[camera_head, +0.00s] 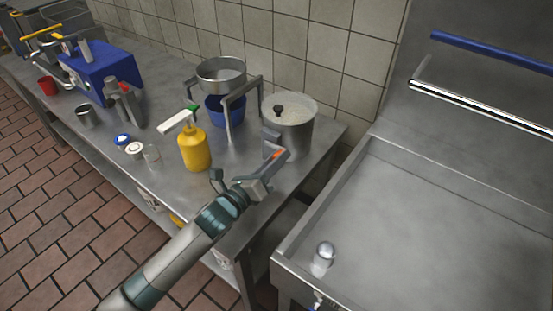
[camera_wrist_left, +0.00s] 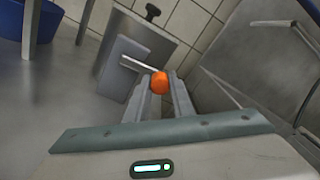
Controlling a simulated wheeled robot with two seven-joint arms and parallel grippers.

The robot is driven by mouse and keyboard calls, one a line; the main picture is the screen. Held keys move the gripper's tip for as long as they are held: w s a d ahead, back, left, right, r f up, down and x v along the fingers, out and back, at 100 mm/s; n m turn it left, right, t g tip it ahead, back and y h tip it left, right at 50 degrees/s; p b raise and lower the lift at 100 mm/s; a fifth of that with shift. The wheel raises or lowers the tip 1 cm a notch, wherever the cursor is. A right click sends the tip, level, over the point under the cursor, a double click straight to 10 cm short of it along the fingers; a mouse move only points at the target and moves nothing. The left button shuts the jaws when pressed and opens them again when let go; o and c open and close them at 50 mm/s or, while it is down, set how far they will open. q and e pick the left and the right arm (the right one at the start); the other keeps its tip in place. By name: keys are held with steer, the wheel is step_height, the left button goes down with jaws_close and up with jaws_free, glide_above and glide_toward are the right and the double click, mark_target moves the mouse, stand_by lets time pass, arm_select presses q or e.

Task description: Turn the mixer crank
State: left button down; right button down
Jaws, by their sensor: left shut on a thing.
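The mixer (camera_head: 289,130) is a metal pot with pale contents and a black knob on top, at the right end of the steel counter. A grey box on its side carries the crank, a thin rod ending in an orange handle (camera_wrist_left: 159,83). The orange handle also shows in the camera_head view (camera_head: 278,154). My left gripper (camera_head: 274,163) reaches in from the front and is shut on the orange handle. In the left wrist view the handle sits between the two fingertips (camera_wrist_left: 161,88). My right gripper is in neither view.
A metal bowl on a stand (camera_head: 221,74) is above a blue bowl (camera_head: 222,111), left of the mixer. A yellow bottle (camera_head: 195,150) stands nearer the front. A steel sink (camera_head: 420,220) is on the right. The tiled wall is close behind.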

arm_select(q)
steer(key=shift+f, duration=0.1)
steer(key=shift+a+f+m, duration=0.1)
steer(key=shift+f+m, duration=0.35)
steer(key=shift+m, duration=0.45)
steer(key=shift+f+m, duration=0.45)
steer(key=shift+m, duration=0.45)
steer(key=shift+w+a+f+m, duration=0.15)
steer(key=shift+f+m, duration=0.3)
steer(key=shift+m, duration=0.4)
steer(key=shift+w+a+f+m, duration=0.15)
steer(key=shift+f+m, duration=0.25)
steer(key=shift+m, duration=0.45)
